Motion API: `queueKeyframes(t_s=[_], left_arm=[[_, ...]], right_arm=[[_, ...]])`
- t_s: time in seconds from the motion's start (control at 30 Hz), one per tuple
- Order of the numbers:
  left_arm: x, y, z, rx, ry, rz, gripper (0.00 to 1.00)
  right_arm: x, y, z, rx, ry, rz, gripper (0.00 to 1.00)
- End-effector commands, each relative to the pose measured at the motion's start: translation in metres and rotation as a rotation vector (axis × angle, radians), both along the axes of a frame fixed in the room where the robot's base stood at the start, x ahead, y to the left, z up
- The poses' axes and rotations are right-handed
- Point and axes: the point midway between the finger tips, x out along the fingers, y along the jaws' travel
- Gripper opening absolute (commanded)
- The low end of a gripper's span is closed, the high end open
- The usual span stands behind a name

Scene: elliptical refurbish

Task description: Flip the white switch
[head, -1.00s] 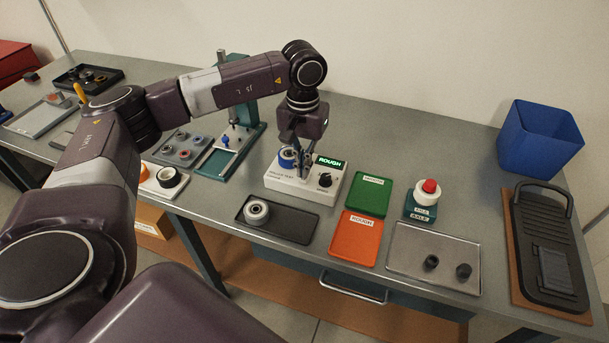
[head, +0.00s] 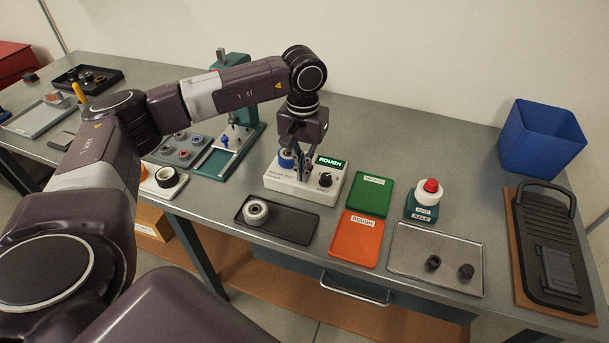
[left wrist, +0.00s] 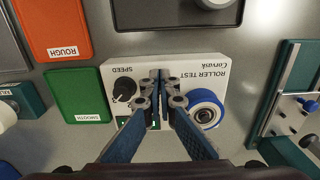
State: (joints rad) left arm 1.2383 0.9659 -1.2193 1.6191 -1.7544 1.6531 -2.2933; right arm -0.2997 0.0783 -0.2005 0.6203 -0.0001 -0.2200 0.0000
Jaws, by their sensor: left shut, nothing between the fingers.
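The white roller test box (head: 320,192) stands on the bench with a lit ROUGH display (head: 330,162), a black speed knob (head: 325,179) and a blue roller (head: 286,158). In the left wrist view the box (left wrist: 205,70) shows upside down, with the knob (left wrist: 124,89) left and the blue-rimmed roller (left wrist: 206,108) right. My left gripper (head: 301,181) points down at the box between roller and knob. Its fingertips (left wrist: 161,76) are together and empty, over or touching the box top; contact is unclear. I cannot make out a white switch; the fingers hide part of the box.
A black tray (head: 293,231) with a roller lies in front of the box. Green (head: 371,195) and orange (head: 361,243) trays lie to its right, then a red-topped button device (head: 426,197). A teal press (head: 235,66) stands behind left.

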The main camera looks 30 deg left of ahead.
Motion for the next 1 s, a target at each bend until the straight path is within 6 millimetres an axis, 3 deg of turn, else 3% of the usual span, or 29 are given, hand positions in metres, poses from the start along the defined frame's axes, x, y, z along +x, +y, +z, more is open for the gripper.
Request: queueKeyframes(t_s=[0.47, 1.0], left_arm=[[-0.001, 0.0, -0.003, 0.0, 0.003, -0.001, 0.0], [0.0, 0.0, 0.041, -0.001, 0.0, 0.0, 0.0]], right_arm=[[0.0, 0.0, -0.002, 0.0, 0.001, 0.0, 0.4], [-0.001, -0.001, 0.023, -0.001, 0.001, 0.0, 0.4]])
